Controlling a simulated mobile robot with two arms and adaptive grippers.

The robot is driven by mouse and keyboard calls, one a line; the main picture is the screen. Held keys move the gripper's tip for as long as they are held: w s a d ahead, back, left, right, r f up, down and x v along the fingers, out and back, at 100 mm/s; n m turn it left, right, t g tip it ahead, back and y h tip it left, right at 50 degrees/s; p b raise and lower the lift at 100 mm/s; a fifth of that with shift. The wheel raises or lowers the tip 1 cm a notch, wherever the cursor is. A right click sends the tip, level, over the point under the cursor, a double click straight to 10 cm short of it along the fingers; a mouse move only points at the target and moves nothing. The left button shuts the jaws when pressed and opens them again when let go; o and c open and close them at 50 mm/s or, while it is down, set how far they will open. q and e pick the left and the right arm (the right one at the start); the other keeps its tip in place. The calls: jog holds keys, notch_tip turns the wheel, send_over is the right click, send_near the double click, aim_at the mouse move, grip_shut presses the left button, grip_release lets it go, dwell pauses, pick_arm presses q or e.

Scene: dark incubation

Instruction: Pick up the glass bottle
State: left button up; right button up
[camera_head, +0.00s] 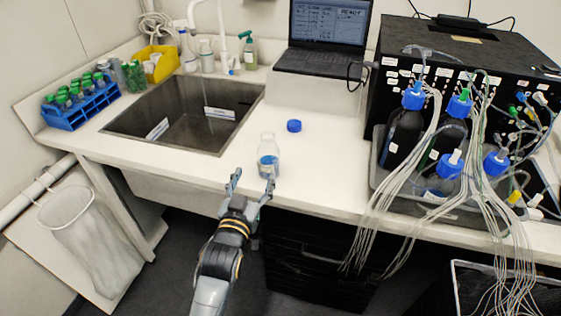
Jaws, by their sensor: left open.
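The glass bottle (268,156) stands upright and uncapped on the white counter, near its front edge, with blue markings on its clear side. A blue cap (294,126) lies on the counter behind it and to the right. My left gripper (252,184) is open and empty at the counter's front edge, its fingers pointing toward the bottle. The right fingertip overlaps the bottle's lower part in the picture; I cannot tell whether it touches. My right gripper is not in view.
A sink (150,140) lies to the left, with a blue tube rack (82,108) beyond it. A laptop (322,62) stands behind. A black instrument (450,60) with capped bottles in a grey tray and hanging tubes occupies the right.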

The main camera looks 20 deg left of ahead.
aim_at(266, 147)
pick_arm(q)
jog(key=w, duration=0.2)
jog(key=w+p, duration=0.1)
jog(key=w, duration=0.2)
jog(key=w+a, duration=0.1)
jog(key=w, duration=0.2)
jog(key=shift+r, duration=0.3)
jog(key=shift+w+d+p, duration=0.1)
jog(key=shift+w+p, duration=0.2)
jog(key=shift+w, duration=0.1)
jog(key=w, duration=0.1)
jog(key=w+p, duration=0.1)
jog(key=w, duration=0.2)
jog(key=shift+w+d, duration=0.15)
jog(key=shift+d, duration=0.1)
jog(key=shift+w, duration=0.35)
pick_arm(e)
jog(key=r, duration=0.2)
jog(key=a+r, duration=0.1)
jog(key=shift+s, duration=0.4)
pick_arm(q)
jog(key=shift+s+a, duration=0.1)
grip_shut()
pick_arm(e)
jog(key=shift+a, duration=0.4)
